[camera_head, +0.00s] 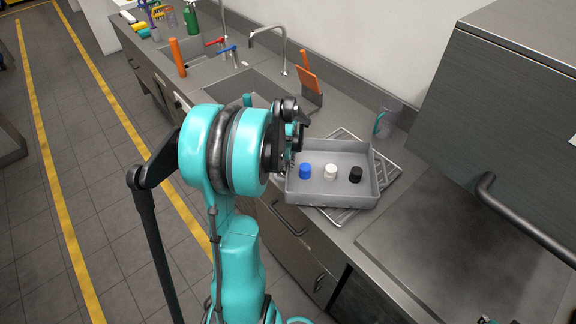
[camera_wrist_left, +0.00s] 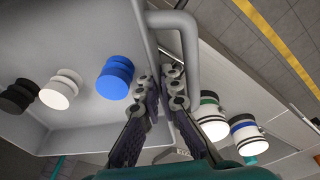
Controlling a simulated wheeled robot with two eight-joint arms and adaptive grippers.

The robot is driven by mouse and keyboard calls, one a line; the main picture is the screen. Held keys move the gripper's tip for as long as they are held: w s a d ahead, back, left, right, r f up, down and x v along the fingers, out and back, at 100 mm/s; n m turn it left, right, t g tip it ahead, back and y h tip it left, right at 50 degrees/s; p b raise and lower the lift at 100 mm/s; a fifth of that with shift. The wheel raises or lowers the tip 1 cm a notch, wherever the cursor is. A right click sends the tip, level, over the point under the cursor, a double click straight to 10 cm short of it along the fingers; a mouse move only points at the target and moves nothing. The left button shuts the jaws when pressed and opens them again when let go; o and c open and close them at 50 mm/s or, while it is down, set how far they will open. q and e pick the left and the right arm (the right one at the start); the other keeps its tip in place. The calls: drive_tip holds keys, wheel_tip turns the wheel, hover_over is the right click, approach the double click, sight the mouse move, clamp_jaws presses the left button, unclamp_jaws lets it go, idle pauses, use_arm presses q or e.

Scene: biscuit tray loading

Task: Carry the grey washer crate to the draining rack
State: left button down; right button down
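The grey washer crate (camera_head: 352,151) is an open tray over the wire draining rack (camera_head: 394,176), which shows along its far, right and near sides. Its floor holds a blue, a white and a black knobbed piece in a row. My left gripper (camera_head: 290,138) is at the crate's left side, largely hidden behind its own wrist in the head view. In the left wrist view the fingers (camera_wrist_left: 163,85) are close together astride the crate's wall (camera_wrist_left: 140,35), beside a bent grey handle (camera_wrist_left: 186,38). They look shut on it. Whether the crate bears fully on the rack is unclear. My right gripper is out of view.
A sink (camera_head: 242,88) with a tap (camera_head: 284,58) lies left of the rack. An orange-handled tool (camera_head: 308,80) stands in a holder behind the crate, and a clear jug (camera_head: 388,120) stands behind the rack. A large steel hood with a bar handle (camera_head: 520,222) rises at right.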

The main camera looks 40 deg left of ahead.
use_arm(q)
drive_tip(key=shift+r, duration=0.1)
drive_tip(key=shift+f, duration=0.25)
drive_tip(key=c, duration=1.7)
unclamp_jaws()
drive_tip(key=shift+r, duration=0.1)
